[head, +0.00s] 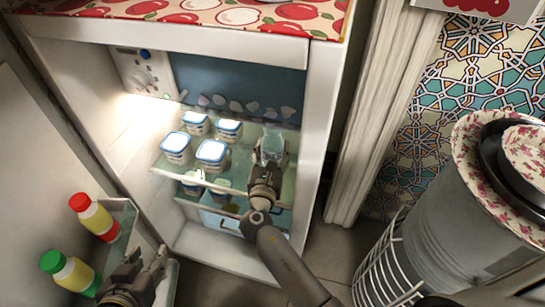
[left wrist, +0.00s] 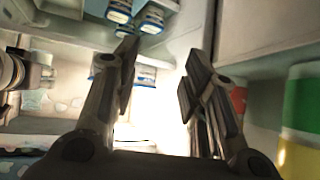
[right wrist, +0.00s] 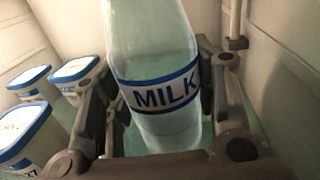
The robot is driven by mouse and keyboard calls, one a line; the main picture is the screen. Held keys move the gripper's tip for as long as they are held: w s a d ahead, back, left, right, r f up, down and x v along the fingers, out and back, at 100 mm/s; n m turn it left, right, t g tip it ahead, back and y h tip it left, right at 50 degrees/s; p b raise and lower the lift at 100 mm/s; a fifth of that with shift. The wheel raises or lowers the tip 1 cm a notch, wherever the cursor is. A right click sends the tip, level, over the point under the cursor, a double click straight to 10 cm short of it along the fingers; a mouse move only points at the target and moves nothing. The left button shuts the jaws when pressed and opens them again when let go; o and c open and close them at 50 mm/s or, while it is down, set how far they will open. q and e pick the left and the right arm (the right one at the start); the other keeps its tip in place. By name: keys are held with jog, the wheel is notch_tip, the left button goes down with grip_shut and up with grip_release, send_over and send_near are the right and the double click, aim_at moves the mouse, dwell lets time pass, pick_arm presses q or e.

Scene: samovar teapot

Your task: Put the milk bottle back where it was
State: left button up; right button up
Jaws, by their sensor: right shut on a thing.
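The clear milk bottle (head: 272,140) with a blue-edged "MILK" label stands roughly upright inside the open fridge, over the right side of the upper glass shelf (head: 240,178). My right gripper (head: 267,163) is shut on the bottle, reaching in from the front. In the right wrist view the bottle (right wrist: 158,95) sits between the fingers, slightly tilted in the picture. I cannot tell whether its base touches the shelf. My left gripper (head: 147,258) is open and empty near the fridge door's shelf; its spread fingers also show in the left wrist view (left wrist: 160,65).
Several white tubs with blue lids (head: 212,153) stand on the upper shelf, left of the bottle. More tubs are on the shelf below. The door shelf (head: 125,215) holds red-capped (head: 95,217) and green-capped (head: 70,272) bottles. The fridge's right wall (head: 318,130) is close to the bottle.

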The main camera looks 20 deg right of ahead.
jog(key=shift+f+b, duration=0.55)
pick_arm(q)
jog(key=w+d+r+t+h, duration=0.1)
jog(key=w+d+r+t, duration=0.1)
jog(key=w+r+t, duration=0.1)
notch_tip(320, 180, up, 2)
jog(key=shift+w+r+t, duration=0.15)
jog(key=shift+w+t, duration=0.15)
jog(key=shift+w, duration=0.2)
jog(key=shift+r, duration=0.15)
pick_arm(e)
jog(key=shift+f, duration=0.1)
jog(key=o, duration=1.3)
pick_arm(q)
jog(key=shift+w+r, duration=0.1)
pick_arm(e)
jog(key=shift+s+a, duration=0.1)
jog(key=shift+s, duration=0.05)
pick_arm(q)
jog(key=s+a+f+g+y+p, duration=0.1)
jog(key=s+a+f+g, duration=0.1)
jog(key=s+f+g, duration=0.2)
notch_tip(320, 180, down, 3)
jog(key=shift+s+a+g+p, duration=0.25)
jog(key=shift+s+g+p, duration=0.15)
jog(key=shift+s, duration=0.45)
pick_arm(e)
jog(key=v, duration=1.1)
jog(key=shift+s+a, duration=0.1)
jog(key=shift+s, duration=0.25)
